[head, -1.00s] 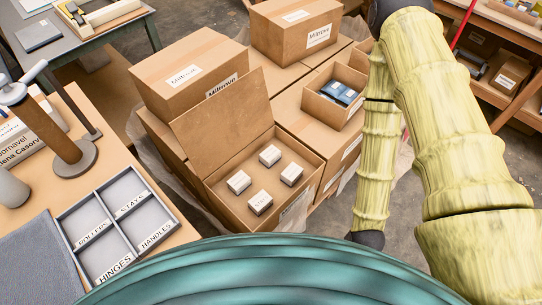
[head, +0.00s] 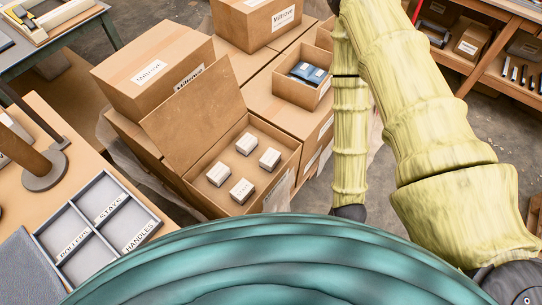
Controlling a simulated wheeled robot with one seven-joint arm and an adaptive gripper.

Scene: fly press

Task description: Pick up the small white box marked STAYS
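Several small white boxes stand in an open cardboard carton: a back one (head: 246,143), a right one (head: 269,158), a left one (head: 219,174) and a front one (head: 242,191). Their labels are too small to read, so I cannot tell which is marked STAYS. The open carton (head: 285,172) has its flap raised at the back left. My yellow arm comes down to the right of the carton, apart from the boxes. It ends in a dark joint near my teal body's edge. My gripper is not visible.
A grey divided tray (head: 152,221) with compartments marked ROLLERS, STAYS and HANDLES lies on the left table. A brown post on a round base (head: 45,170) stands there. Closed cartons (head: 152,75) and an open carton with blue items (head: 303,92) surround the boxes' carton.

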